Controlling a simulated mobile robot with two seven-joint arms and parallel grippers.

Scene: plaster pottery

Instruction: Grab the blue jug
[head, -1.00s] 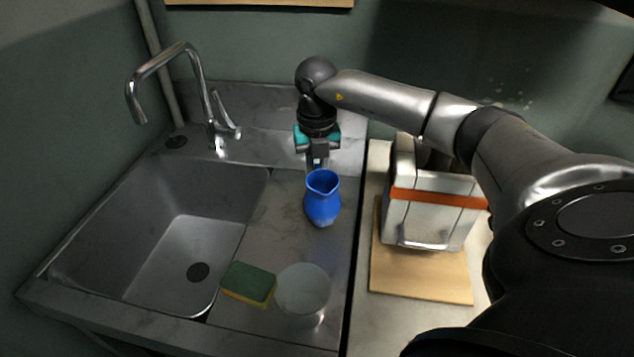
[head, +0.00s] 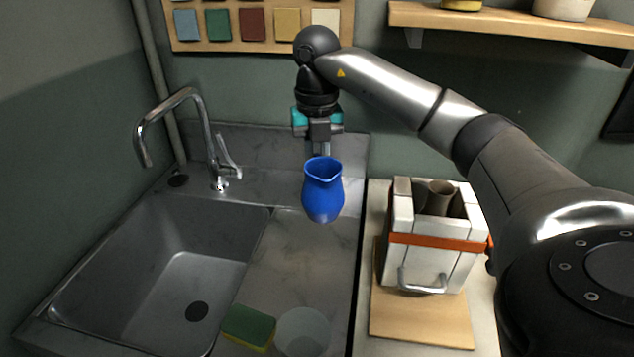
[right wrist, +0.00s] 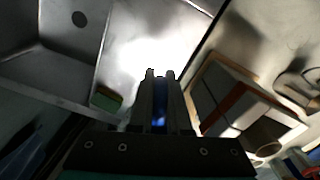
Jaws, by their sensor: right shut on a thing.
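The blue jug (head: 322,194) is upright in the head view, with its open mouth and pouring lip at the top. It hangs above the steel drainboard to the right of the sink basin. My left gripper is in no view.
The sink basin (head: 150,275) and tap (head: 190,130) are at left. A green and yellow sponge (head: 249,326) and a whitish round vessel (head: 303,332) stand at the front. A white strapped mould (head: 437,240) stands on a wooden board (head: 420,318) at right. A shelf (head: 510,22) is above.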

